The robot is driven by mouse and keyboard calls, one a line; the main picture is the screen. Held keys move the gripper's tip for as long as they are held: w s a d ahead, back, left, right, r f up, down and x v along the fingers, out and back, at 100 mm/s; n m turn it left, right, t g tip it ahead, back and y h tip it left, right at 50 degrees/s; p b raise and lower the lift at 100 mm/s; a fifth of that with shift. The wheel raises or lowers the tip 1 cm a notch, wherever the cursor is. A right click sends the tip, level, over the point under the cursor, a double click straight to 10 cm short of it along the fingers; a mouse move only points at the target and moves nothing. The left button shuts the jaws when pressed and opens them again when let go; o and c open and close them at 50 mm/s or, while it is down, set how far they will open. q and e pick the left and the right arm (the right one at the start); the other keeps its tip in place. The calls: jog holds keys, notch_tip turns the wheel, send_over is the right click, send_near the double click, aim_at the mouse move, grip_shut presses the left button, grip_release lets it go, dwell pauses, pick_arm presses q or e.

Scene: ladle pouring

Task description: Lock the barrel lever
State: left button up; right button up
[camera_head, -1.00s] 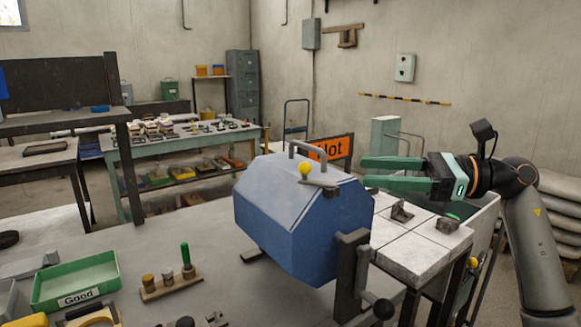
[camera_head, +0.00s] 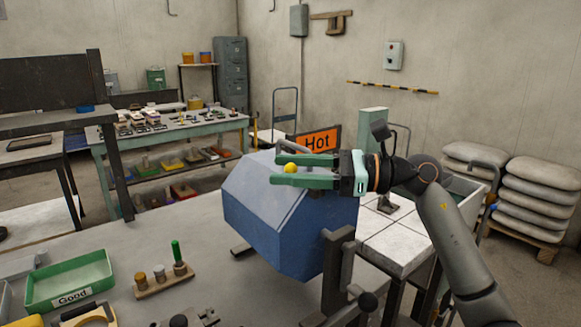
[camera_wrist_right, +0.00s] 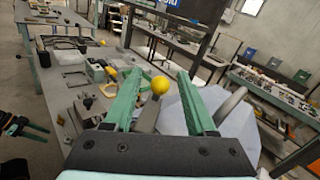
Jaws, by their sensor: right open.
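The blue faceted barrel (camera_head: 290,218) stands on the workbench in the head view. Its lever ends in a yellow ball knob (camera_head: 291,168). My right gripper (camera_head: 272,170) is open over the top of the barrel, its green fingers pointing left. The knob shows between the two fingers in the head view. In the right wrist view the yellow knob (camera_wrist_right: 160,85) also lies between the fingertips, with a grey lever arm (camera_wrist_right: 146,115) below it. I cannot tell whether the fingers touch it.
A green tray labelled Good (camera_head: 70,281) and a wooden stand with small tools (camera_head: 162,283) are on the bench at left. An orange Hot sign (camera_head: 318,141) stands behind the barrel. A white tiled surface (camera_head: 402,241) is at its right.

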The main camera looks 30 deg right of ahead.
jog(key=c, duration=0.9)
